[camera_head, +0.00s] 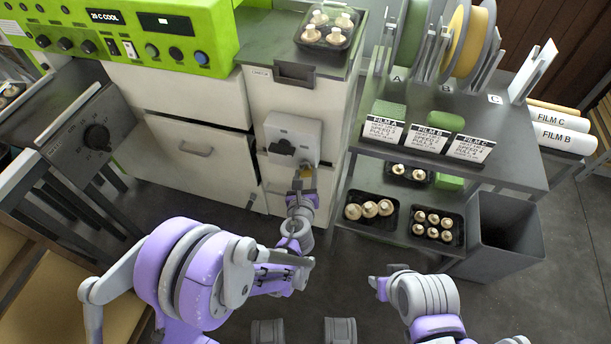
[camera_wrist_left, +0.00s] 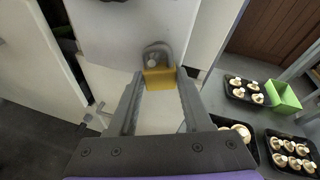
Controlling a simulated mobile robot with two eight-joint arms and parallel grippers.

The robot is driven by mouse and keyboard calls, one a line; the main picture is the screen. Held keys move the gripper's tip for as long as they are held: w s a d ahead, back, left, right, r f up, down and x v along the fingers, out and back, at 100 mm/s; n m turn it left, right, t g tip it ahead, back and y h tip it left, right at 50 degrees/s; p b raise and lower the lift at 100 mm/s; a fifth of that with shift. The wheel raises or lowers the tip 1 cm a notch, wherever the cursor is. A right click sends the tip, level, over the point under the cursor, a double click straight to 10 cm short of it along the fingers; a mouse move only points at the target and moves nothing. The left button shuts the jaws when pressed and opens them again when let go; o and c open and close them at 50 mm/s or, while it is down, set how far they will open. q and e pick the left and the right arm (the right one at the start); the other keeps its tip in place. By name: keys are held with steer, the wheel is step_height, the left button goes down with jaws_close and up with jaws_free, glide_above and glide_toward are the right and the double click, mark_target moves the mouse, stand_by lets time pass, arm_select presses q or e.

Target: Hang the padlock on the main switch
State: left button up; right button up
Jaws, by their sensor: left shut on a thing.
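The main switch (camera_head: 293,137) is a light grey box with a dark handle on the front of the white cabinet, left of the shelves. Its lower part fills the top of the left wrist view (camera_wrist_left: 135,35). The padlock has a yellow body (camera_wrist_left: 158,78) and a grey shackle pointing up. My left gripper (camera_wrist_left: 160,84) is shut on the body. The shackle overlaps the box's lower edge in the left wrist view; I cannot tell whether it hooks through anything. In the head view, my left gripper (camera_head: 302,181) is just below the switch. My right gripper (camera_head: 380,286) is low and away, its jaw opening unclear.
Right of the switch, a dark shelf unit (camera_head: 520,165) holds film rolls, labels and mushroom trays. A dark bin (camera_head: 505,225) stands at lower right. A green machine (camera_head: 120,35) is at upper left. The dark floor (camera_head: 345,270) between my arms is clear.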

arm_select(q)
steer(key=o, duration=1.1)
steer(key=p+v, duration=0.1)
steer(key=v, duration=1)
steer(key=shift+f, duration=0.1)
